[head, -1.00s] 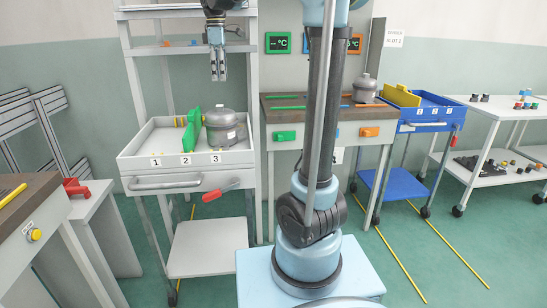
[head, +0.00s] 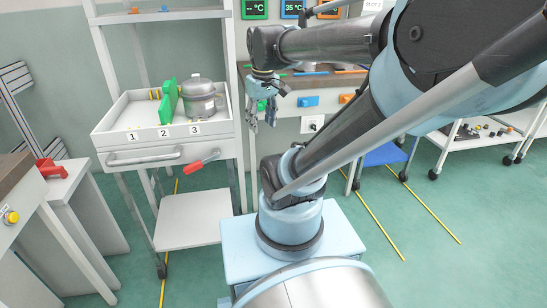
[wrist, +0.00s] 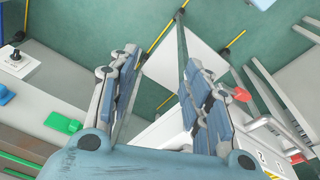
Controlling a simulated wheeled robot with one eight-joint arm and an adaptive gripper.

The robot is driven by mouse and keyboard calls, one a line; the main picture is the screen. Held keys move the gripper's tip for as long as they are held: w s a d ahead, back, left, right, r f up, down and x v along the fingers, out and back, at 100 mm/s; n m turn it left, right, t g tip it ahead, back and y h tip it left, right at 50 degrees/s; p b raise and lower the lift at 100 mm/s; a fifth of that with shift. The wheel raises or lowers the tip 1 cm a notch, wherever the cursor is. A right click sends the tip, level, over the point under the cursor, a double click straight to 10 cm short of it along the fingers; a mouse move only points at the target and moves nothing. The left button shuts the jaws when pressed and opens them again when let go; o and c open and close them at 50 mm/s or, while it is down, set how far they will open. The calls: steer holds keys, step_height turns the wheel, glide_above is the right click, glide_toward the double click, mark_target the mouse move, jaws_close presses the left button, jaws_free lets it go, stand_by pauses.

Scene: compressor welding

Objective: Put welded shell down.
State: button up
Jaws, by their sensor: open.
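A grey metal shell (head: 199,97), a squat cylinder with a lid, stands upright in the white tray cart (head: 165,157), behind the label 3. It is beside a green upright plate (head: 168,101) near label 2. My gripper (head: 262,122) is right of the cart, apart from the shell, pointing down in front of the workbench. In the wrist view my gripper (wrist: 158,62) has its fingers spread with nothing between them; floor and the cart's lower shelf show beyond. The shell is not visible in the wrist view.
The workbench (head: 345,83) with coloured blocks is behind my gripper. A red-handled tool (head: 202,161) is at the cart's front. A blue cart (head: 383,153) is partly hidden by my arm. The tray's left part, behind label 1, is bare.

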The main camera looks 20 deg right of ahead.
steer(key=s+d+f+m, duration=0.2)
steer(key=s+f+m, duration=0.2)
steer(key=s+f, duration=0.3)
step_height(320, 180, down, 3)
steer(key=shift+d+f, duration=0.1)
steer(key=shift+d, duration=0.1)
